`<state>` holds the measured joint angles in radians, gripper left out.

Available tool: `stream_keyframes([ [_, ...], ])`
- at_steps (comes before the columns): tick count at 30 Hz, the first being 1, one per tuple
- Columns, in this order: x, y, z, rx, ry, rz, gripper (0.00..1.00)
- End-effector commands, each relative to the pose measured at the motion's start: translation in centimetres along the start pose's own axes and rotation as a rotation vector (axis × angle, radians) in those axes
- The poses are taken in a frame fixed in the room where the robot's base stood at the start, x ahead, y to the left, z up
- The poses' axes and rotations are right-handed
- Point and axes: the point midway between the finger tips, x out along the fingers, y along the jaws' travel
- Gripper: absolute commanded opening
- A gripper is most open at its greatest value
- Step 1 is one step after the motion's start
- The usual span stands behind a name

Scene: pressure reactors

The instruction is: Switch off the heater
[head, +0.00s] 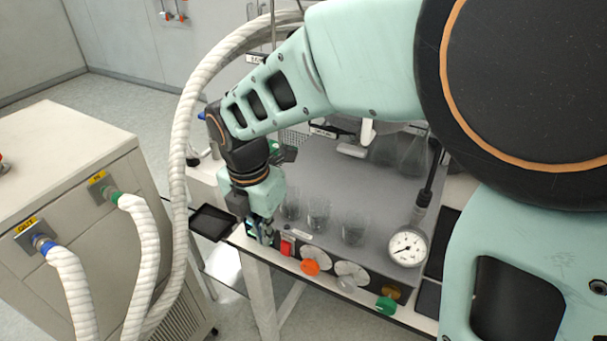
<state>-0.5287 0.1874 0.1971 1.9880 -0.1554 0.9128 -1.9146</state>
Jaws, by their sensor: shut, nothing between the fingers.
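My gripper (263,232) is shut and empty. It points down at the front edge of the bench unit, just left of a small red switch (287,246) on the front panel. Whether the fingertips touch the panel cannot be told. An orange knob (311,267) and a green knob (386,305) sit further right on the same panel. No readable label shows which control belongs to the heater, and the switch's position is too small to tell.
Glass beakers (319,213) stand on the grey top (385,190) behind the panel. A round gauge (407,246) stands at the right. A white hose (184,130) arches left of my arm. A beige cabinet (75,165) with hoses stands at the left.

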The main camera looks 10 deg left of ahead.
Motion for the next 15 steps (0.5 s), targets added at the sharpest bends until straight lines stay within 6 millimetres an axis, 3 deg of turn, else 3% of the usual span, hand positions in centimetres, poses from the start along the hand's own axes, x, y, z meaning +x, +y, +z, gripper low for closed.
stream_keyframes([
  [15, 0.29, -0.48, -0.63, -0.023, 0.018, -0.02, 0.0],
])
